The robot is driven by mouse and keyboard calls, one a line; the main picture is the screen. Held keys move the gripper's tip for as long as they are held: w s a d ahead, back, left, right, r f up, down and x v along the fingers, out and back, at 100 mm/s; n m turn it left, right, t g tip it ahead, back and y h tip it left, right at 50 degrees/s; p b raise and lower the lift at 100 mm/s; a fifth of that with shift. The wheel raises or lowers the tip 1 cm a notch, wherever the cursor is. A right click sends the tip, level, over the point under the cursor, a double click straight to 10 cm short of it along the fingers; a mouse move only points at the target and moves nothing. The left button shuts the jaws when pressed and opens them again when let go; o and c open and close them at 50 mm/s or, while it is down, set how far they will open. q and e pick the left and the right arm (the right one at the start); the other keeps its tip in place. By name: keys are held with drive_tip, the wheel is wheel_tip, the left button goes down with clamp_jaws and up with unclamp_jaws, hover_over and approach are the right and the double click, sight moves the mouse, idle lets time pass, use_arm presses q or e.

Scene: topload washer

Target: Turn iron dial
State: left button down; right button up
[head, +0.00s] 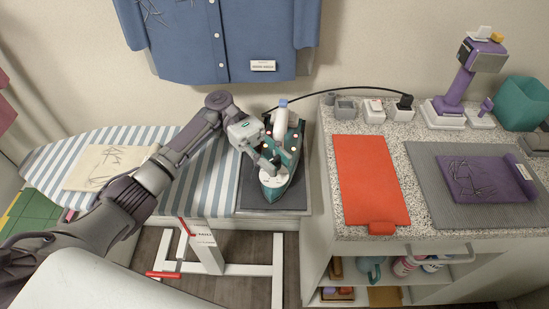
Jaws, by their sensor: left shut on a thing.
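The teal iron (288,187) stands on a dark grey rest pad (253,194) at the right end of the striped ironing board (55,159). Its round white dial (274,177) is on its near upper part. My left gripper (269,167) reaches in from the left, its fingers down at the dial. It is shut on the dial, though the fingers hide part of the contact. A black cord (345,89) runs from the iron's back to the right. My right gripper is not in view.
A folded beige cloth (108,167) lies on the board. The speckled counter (335,222) at right bears a red mat (371,181), a grey mat (425,172) with purple cloth (483,178), a purple device (466,80) and a teal bin (522,102). A blue shirt (220,45) hangs behind.

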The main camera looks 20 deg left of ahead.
use_arm(q)
drive_tip(key=c, duration=0.8)
unclamp_jaws()
drive_tip(key=shift+s, duration=0.1)
